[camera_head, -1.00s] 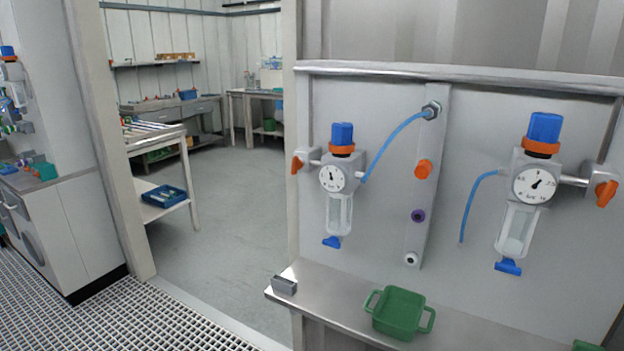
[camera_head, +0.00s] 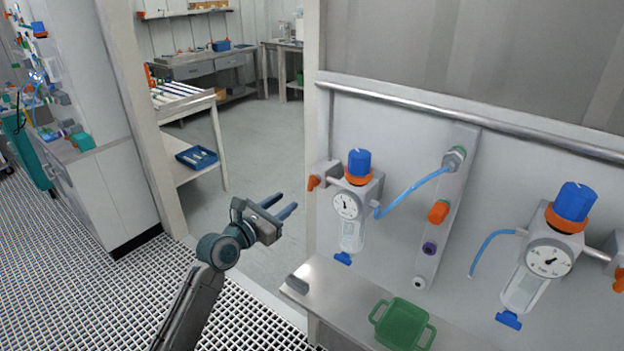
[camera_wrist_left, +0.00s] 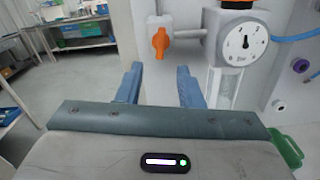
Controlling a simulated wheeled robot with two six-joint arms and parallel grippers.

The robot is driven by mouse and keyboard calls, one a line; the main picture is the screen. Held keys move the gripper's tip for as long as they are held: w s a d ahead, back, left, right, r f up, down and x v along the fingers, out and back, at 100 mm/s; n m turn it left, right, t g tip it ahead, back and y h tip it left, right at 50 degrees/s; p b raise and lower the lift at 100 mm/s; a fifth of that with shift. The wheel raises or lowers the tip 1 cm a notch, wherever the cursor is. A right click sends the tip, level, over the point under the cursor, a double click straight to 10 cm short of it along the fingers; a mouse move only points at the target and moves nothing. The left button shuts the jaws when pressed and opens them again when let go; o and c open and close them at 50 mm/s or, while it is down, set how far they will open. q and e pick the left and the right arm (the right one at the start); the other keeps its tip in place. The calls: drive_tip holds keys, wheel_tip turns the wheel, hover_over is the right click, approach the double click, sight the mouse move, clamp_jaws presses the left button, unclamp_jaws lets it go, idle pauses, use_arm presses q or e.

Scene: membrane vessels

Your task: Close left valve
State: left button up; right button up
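The left valve has an orange handle (camera_head: 313,183) on the left side of the left regulator unit (camera_head: 352,195), which has a blue-and-orange knob, a round gauge and a clear bowl. In the left wrist view the orange handle (camera_wrist_left: 160,43) hangs downward from its fitting, beyond the fingertips. My left gripper (camera_head: 288,203) is open and empty, left of the handle and slightly lower, not touching it. Its two blue fingers also show in the left wrist view (camera_wrist_left: 158,75). My right gripper is not in view.
The right regulator unit (camera_head: 549,258) hangs on the same panel. A metal shelf (camera_head: 330,290) below holds a green tray (camera_head: 403,325). A blue hose (camera_head: 415,189) runs from the left unit to a port. The doorway floor (camera_head: 245,145) behind my gripper is clear.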

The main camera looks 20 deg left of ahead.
sight(309, 184)
use_arm(q)
drive_tip(key=p+x, duration=0.1)
drive_tip(key=x, duration=0.8)
drive_tip(key=shift+w+d+f, duration=0.1)
drive_tip(key=shift+w+d, duration=0.1)
drive_tip(key=shift+w, duration=0.1)
clamp_jaws()
